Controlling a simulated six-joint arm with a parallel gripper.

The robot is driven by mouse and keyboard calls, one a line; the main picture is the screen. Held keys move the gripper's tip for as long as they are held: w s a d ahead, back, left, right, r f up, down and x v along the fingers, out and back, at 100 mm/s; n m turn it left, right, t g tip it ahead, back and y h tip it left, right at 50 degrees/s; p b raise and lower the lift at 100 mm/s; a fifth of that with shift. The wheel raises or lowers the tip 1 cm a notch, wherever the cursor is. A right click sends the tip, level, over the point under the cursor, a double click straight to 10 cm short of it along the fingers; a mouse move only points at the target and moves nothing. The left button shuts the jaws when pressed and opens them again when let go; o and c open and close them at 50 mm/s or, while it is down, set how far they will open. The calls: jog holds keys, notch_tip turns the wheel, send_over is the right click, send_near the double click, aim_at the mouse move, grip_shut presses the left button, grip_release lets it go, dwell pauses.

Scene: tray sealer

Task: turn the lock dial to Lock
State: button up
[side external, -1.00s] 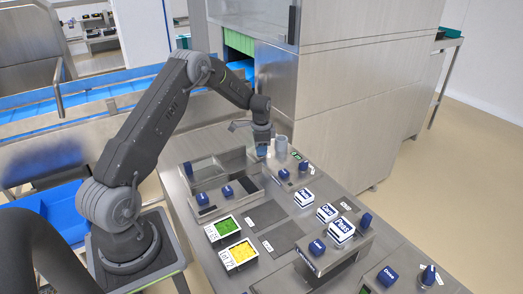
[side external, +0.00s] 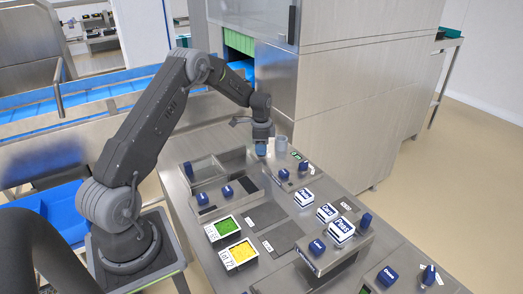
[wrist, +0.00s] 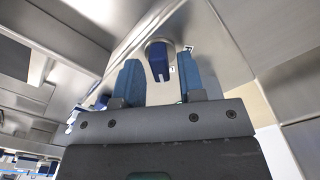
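A dial with a blue grip on a round grey base (wrist: 158,62) shows in the wrist view, between and beyond my two blue fingertips. Small white labels with dark marks (wrist: 187,48) sit beside it, too small to read, so I cannot confirm its setting. My gripper (wrist: 161,80) is open, with a gap between its fingers and nothing held. In the side view my gripper (side external: 262,148) points down over the far end of the steel table (side external: 225,160). The dial under it is hidden there, and I cannot tell whether the fingers touch it.
A grey cylinder (side external: 281,144) stands just right of my gripper. A tall steel cabinet (side external: 355,90) stands behind.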

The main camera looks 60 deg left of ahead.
jog(key=shift+r, duration=3.05)
jog(key=shift+r, duration=0.1)
jog(key=s+d+r+n+t, duration=0.15)
jog(key=s+d+r, duration=0.25)
jog(key=d+r, duration=0.45)
jog(key=s+d+r+n+t, duration=0.1)
jog(key=s+d+r+n, duration=0.15)
jog(key=d+r, duration=0.6)
jog(key=s+d+r+n+t, duration=0.1)
jog(key=s+d, duration=0.5)
jog(key=s, duration=0.4)
jog(key=s+d+r+n+t, duration=0.1)
jog(key=s+d+n+t, duration=0.1)
jog(key=s+d, duration=0.4)
jog(key=s, duration=0.5)
jog(key=shift+r, duration=0.35)
jog(key=shift+a, duration=0.1)
